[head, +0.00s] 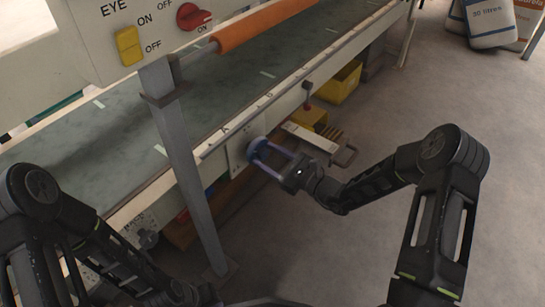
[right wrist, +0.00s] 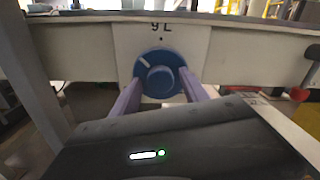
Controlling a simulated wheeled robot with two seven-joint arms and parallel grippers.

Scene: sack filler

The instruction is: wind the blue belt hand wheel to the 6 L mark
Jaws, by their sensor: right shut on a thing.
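The blue hand wheel (right wrist: 160,72) sits on a pale plate on the side of the conveyor frame. In the head view the wheel (head: 256,149) is partly covered by my fingers. My right gripper (right wrist: 158,84) has its two purple fingers on either side of the wheel and is shut on it; the gripper also shows in the head view (head: 268,158). A short white line (right wrist: 144,62) on the wheel points to the upper left. A black marking above the wheel, cut off at the top, looks like "9 L". My left arm shows at the lower left, but its gripper does not.
The green conveyor belt (head: 75,145) runs above the wheel, with a grey post (head: 187,165) left of it. A red knob (head: 306,85) hangs from the frame to the right. A yellow bin (head: 343,83) stands below.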

